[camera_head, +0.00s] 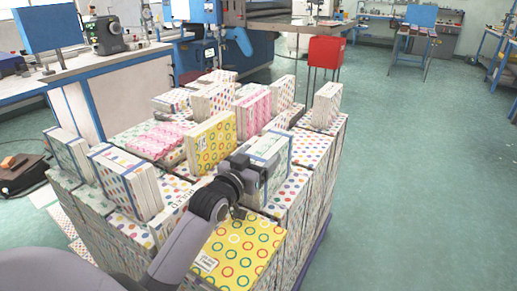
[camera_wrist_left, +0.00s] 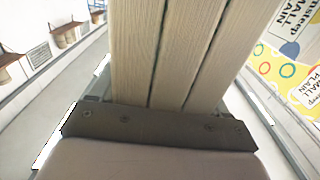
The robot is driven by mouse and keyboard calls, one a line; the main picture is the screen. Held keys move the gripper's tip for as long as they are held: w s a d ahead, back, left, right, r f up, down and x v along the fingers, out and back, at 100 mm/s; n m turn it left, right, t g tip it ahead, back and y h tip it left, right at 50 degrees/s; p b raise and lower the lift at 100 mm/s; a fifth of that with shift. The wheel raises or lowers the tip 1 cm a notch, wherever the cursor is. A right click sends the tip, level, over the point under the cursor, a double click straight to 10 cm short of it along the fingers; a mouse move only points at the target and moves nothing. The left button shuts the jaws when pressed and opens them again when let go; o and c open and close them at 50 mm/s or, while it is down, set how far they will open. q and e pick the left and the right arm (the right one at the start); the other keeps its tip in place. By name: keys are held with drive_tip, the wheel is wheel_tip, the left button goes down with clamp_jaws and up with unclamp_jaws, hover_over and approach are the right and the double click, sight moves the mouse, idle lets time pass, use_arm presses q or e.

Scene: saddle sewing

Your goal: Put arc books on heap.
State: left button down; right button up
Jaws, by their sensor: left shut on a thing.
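My left gripper (camera_head: 254,173) reaches over the front right of a big heap of books (camera_head: 319,150) in the head view. It is shut on a bundle of books (camera_head: 270,146) with pale, blue-edged covers, standing upright. In the left wrist view, the pale page edges of three books (camera_wrist_left: 180,50) stand side by side between the jaws. The cover pattern is too small to read surely as arcs. I cannot tell whether the bundle's underside touches the heap. My right gripper is not in view.
Yellow books with rings lie in front (camera_head: 240,250) and stand behind (camera_head: 211,142) the gripper. Dotted books (camera_head: 127,183) stand to the left, pink ones (camera_head: 160,139) farther back. A red box (camera_head: 326,52) is behind the heap. The green floor (camera_head: 420,180) at right is clear.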

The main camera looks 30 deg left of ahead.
use_arm(q)
unclamp_jaws()
drive_tip(key=shift+s, duration=0.15)
drive_tip(key=s, duration=1.1)
drive_tip(key=shift+s+d, duration=0.4)
